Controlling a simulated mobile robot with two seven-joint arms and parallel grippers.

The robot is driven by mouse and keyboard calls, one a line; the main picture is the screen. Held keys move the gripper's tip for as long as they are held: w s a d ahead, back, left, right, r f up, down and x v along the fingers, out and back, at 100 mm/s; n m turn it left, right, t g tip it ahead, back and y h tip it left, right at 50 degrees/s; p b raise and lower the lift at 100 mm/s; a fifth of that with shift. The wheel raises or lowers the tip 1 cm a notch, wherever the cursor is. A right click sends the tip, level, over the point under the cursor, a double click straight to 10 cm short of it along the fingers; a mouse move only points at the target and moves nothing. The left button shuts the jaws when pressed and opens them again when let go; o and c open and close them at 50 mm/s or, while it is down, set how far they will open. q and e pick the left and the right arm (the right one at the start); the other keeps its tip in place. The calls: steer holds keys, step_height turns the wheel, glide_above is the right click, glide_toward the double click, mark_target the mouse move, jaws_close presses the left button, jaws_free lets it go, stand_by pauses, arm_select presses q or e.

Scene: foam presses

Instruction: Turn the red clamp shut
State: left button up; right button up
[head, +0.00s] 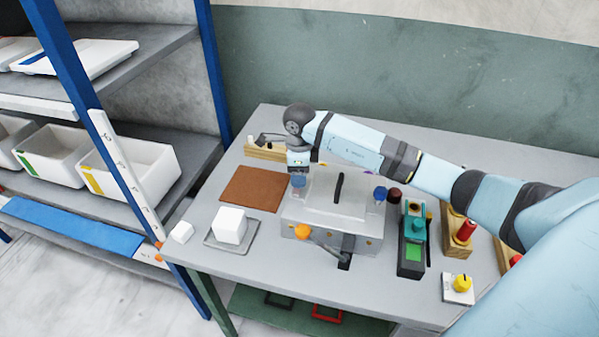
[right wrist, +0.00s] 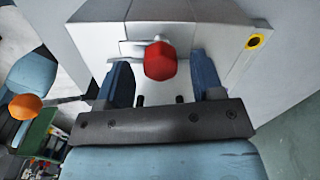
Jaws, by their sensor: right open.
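The red clamp (right wrist: 160,60) shows in the right wrist view as a red knob against the pale metal press. My right gripper (right wrist: 162,84) is open, with one blue finger on each side of the red knob. I cannot tell whether either finger touches it. In the head view my right gripper (head: 298,182) reaches down at the left end of the grey press (head: 320,213). The red clamp is hidden there behind the gripper. My left gripper is not in view.
An orange-knobbed lever (head: 303,231) stands on the press front, and a black handle (head: 339,187) on its lid. A brown mat (head: 254,189) and a white block (head: 230,225) lie left.

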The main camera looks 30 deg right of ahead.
steer(key=shift+f, duration=0.6)
steer(key=c, duration=0.9)
